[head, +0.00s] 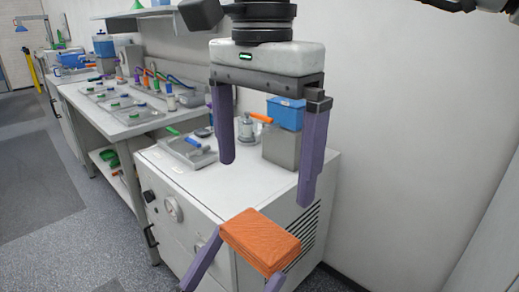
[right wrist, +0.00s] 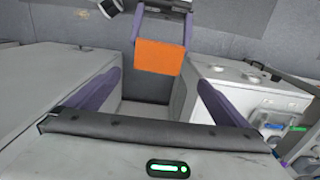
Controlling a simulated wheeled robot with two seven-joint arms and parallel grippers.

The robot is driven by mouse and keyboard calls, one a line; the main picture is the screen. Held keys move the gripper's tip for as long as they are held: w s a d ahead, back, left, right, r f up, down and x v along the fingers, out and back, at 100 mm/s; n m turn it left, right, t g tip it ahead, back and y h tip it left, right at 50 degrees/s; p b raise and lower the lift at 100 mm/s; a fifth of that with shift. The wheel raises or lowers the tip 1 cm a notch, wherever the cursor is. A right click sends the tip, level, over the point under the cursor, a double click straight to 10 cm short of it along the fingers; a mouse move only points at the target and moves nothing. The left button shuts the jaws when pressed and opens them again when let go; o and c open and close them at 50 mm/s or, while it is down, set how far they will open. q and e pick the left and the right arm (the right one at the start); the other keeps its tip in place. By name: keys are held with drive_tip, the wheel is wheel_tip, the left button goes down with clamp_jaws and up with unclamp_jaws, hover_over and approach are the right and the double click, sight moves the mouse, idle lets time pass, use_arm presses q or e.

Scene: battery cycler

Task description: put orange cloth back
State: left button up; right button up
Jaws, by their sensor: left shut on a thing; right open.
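The orange cloth (head: 262,240) is a folded block held in front of the white cabinet's front edge. My left gripper (head: 240,262) is shut on the orange cloth, with one purple finger at each side of it. The right wrist view also shows the cloth (right wrist: 159,56) between the left gripper's fingers. My right gripper (head: 264,180) hangs open and empty above the cabinet top, higher than the cloth. Its purple fingers (right wrist: 160,95) are wide apart in the right wrist view. The right gripper does not touch the cloth.
A white cabinet (head: 172,208) with a dial stands below. Its top holds a tray (head: 188,150), a small metal jar (head: 245,130) and a grey block with a blue top (head: 283,145). A long bench (head: 120,130) with trays and tools runs behind. The floor at left is clear.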

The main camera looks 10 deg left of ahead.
sight(260, 227)
wheel_tip(260, 227, down, 11)
drive_tip(key=shift+r, duration=0.2)
drive_tip(key=shift+c, duration=0.3)
drive_tip(key=shift+a, duration=0.1)
drive_tip(key=c, duration=0.9)
use_arm(q)
drive_tip(key=o, duration=0.9)
drive_tip(key=shift+d, duration=0.1)
use_arm(e)
drive_tip(key=shift+o, duration=0.2)
use_arm(q)
drive_tip(key=shift+o, duration=0.6)
use_arm(e)
drive_tip(key=shift+r, duration=0.1)
use_arm(q)
drive_tip(key=shift+f, duration=0.1)
